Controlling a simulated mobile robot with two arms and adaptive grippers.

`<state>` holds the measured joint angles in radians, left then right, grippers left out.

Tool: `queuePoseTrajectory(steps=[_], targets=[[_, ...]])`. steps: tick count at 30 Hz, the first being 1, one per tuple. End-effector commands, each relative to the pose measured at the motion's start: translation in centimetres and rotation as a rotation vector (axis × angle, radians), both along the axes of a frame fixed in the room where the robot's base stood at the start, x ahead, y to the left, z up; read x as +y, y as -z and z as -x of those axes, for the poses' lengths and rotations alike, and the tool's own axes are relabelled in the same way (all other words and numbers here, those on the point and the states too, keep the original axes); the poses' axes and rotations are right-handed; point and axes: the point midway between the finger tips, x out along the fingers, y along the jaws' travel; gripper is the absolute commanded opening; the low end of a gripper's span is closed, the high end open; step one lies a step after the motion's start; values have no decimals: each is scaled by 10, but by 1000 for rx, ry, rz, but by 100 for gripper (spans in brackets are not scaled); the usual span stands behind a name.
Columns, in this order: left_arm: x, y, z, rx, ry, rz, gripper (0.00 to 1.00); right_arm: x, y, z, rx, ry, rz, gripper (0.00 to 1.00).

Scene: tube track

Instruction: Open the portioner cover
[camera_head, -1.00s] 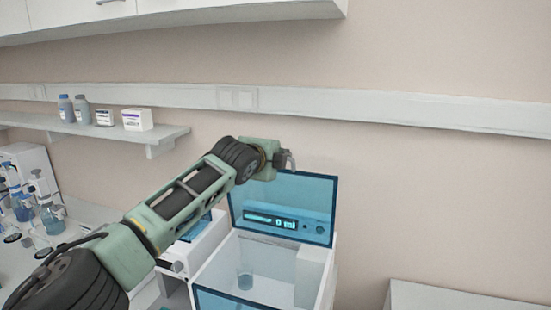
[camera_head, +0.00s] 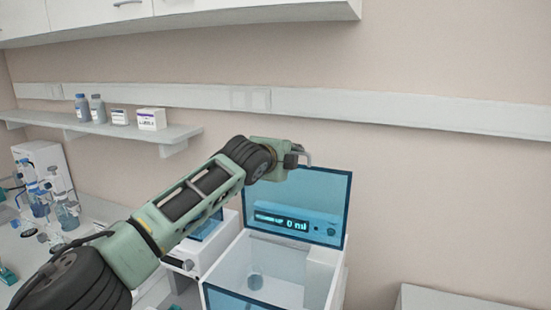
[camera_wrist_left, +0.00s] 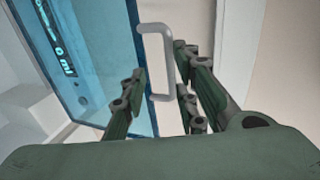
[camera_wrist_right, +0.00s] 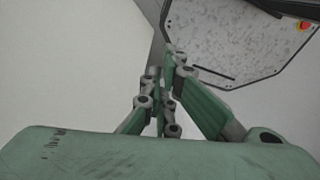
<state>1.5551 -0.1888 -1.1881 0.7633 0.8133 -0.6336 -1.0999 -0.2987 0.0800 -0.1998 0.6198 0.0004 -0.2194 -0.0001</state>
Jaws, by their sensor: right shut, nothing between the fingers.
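The portioner's clear blue cover (camera_head: 330,187) stands raised, upright at the back of the white box. In the left wrist view the cover (camera_wrist_left: 95,50) fills the left side, and its pale handle (camera_wrist_left: 170,60) sticks out from its edge. My left gripper (camera_head: 296,158) is at the cover's top edge. In the left wrist view its fingers (camera_wrist_left: 160,95) are spread apart, with the handle between them and gaps beside it. My right gripper (camera_wrist_right: 162,95) shows only in its own wrist view, shut and empty, away from the portioner.
A display reading 0 ml (camera_head: 280,222) shows through the cover. Bottles and boxes stand on a wall shelf (camera_head: 110,131). Glassware (camera_head: 62,205) stands at the left.

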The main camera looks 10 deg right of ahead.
Motion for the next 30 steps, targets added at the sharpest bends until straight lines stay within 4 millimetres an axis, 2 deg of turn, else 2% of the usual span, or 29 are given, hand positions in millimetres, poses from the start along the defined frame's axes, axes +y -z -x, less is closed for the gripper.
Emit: queuePoseTrajectory(steps=[11,24,30], targets=[[24,-12,30,-2,-2,2,28,0,0,1,2,0,0,0],[56,-31,74,-3,-2,3,28,0,0,1,2,0,0,0],[63,-35,84,-2,-2,2,28,0,0,1,2,0,0,0]])
